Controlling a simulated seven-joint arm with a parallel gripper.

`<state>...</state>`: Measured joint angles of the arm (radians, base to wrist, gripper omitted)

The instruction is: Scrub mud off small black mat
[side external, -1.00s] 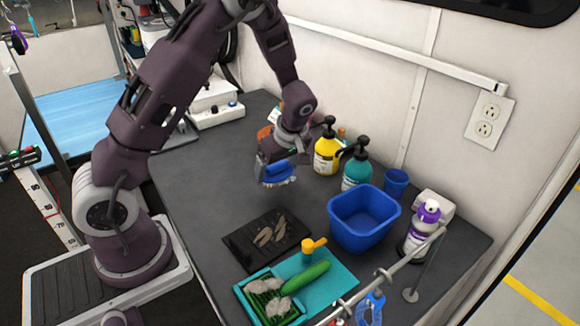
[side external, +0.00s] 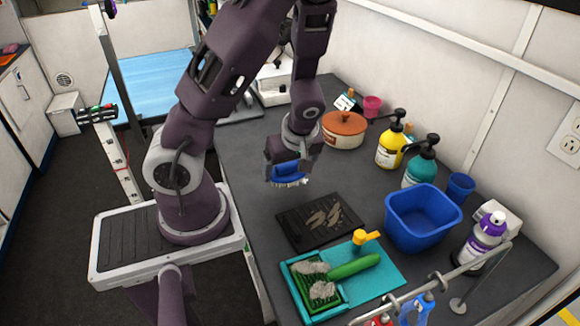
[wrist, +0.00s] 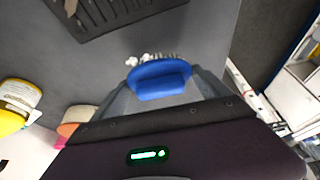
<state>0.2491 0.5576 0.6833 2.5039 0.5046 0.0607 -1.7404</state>
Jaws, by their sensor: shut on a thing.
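The small black mat (side external: 293,228) lies flat on the dark counter, with brown mud streaks (side external: 324,215) near its middle. Part of the mat (wrist: 122,14) shows at the top of the wrist view. My gripper (side external: 287,165) is shut on a blue scrub brush (side external: 290,173), bristles down. It holds the brush above the counter, beyond the mat's far edge and apart from it. In the wrist view, the brush (wrist: 160,78) sits between the fingers with its pale bristles toward the mat.
Pump bottles (side external: 391,143) and a brown lidded pot (side external: 344,130) stand behind.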

